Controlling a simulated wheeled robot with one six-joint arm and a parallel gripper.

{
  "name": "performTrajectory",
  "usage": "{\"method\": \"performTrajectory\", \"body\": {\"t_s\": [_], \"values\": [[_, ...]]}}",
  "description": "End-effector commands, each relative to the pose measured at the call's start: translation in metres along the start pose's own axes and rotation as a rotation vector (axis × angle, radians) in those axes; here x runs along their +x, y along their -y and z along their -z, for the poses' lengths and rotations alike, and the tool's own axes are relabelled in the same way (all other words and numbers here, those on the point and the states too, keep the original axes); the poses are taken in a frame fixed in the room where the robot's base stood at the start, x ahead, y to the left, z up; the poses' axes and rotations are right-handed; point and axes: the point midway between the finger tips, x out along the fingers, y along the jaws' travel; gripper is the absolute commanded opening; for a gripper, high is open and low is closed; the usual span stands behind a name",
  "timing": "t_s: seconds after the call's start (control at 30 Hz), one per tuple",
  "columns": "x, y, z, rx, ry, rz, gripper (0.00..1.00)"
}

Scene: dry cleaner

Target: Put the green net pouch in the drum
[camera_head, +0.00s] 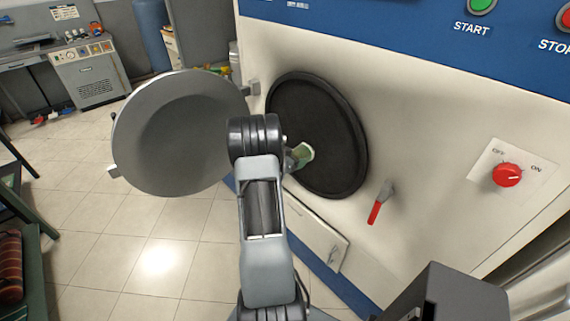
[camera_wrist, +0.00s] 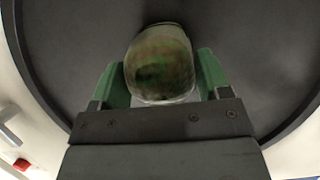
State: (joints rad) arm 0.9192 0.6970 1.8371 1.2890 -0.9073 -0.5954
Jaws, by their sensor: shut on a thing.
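The green net pouch (camera_wrist: 160,62) is between the two green fingers of my gripper (camera_wrist: 157,80), and the gripper is shut on it. In the head view a small green part of the pouch (camera_head: 303,153) shows past my arm's end; the arm hides most of my gripper there. The drum (camera_head: 330,130) is a dark round opening in the front of the white machine, and its round grey door (camera_head: 180,132) stands swung open to the left. The pouch is in front of the drum's dark opening; I cannot tell how deep. The drum's dark inside (camera_wrist: 255,60) fills most of the wrist view.
The machine front has a red-handled lever (camera_head: 381,203), a red knob (camera_head: 507,174) and a green start button (camera_head: 481,5). A dark green rack (camera_head: 35,260) stands at the left edge. Tiled floor lies open between them.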

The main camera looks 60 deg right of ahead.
Motion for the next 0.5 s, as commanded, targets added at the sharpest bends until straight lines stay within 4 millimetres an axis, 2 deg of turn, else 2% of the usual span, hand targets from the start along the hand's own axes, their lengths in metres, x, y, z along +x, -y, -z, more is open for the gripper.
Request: {"method": "performTrajectory", "body": {"t_s": [0.5], "values": [[0.079, -0.001, 0.027, 0.003, -0.002, -0.002, 0.32]]}}
